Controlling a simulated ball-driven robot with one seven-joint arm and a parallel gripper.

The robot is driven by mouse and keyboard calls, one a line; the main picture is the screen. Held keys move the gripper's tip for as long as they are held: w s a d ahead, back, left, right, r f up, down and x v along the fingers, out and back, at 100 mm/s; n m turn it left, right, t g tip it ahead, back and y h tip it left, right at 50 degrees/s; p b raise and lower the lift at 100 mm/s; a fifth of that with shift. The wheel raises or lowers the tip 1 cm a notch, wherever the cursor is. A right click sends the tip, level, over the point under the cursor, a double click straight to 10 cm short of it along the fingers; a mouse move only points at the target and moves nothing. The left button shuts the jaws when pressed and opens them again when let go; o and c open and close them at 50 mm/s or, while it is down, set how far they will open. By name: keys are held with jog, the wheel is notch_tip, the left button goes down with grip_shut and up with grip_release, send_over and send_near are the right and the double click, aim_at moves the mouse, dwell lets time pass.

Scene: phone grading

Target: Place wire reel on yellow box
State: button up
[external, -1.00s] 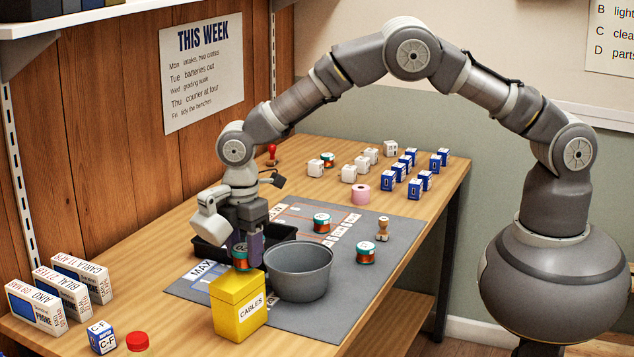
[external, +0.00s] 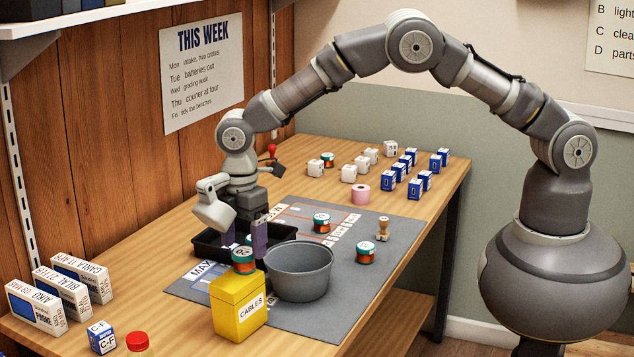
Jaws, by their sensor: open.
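A yellow box (external: 240,308) labelled CABLES stands at the near edge of the grey mat. A wire reel (external: 243,262) with a dark teal top and orange-brown winding sits upright on the box's top, toward its back edge. My gripper (external: 246,239) is open just above and behind this reel, its purple fingers apart and clear of it. A bit of teal shows between the fingers, too small to identify. Other similar reels stand on the mat, one in the middle (external: 321,223) and one at the right (external: 365,253).
A grey bowl (external: 299,272) stands close to the right of the box. A black tray (external: 205,246) lies behind it. Phone boxes (external: 72,285) stand at left, with a small C-F box (external: 101,338) and a red-capped item (external: 137,342) in front. White and blue boxes (external: 415,188) fill the far end.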

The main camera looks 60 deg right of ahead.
notch_tip(320, 180, up, 10)
jog(key=f+p, duration=0.1)
jog(key=p, duration=0.1)
notch_tip(320, 180, up, 15)
jog(key=m+t+y, duration=0.1)
jog(key=m+t, duration=0.2)
jog(key=m, duration=0.1)
send_over(243, 250)
jog(key=w+d, duration=0.4)
jog(key=d, duration=0.2)
jog(key=s+d+r+m+t, duration=0.15)
jog(key=d+r, duration=0.25)
jog(key=r, duration=0.5)
jog(key=d+r+m+t, duration=0.3)
jog(key=d+r, duration=0.2)
jog(key=r, duration=0.3)
jog(key=s+d+r+m+t, duration=0.2)
jog(key=s+d+r, duration=0.2)
jog(key=r, duration=0.4)
jog(key=s+d+r+m+t, duration=0.3)
jog(key=s+r, duration=0.3)
jog(key=r, duration=0.3)
jog(key=s+d+r+m+t+h, duration=0.1)
jog(key=s+d+r+m+t, duration=0.1)
jog(key=s+d+r, duration=0.4)
notch_tip(243, 250, up, 3)
jog(key=shift+r+t, duration=0.1)
jog(key=shift+t, duration=0.35)
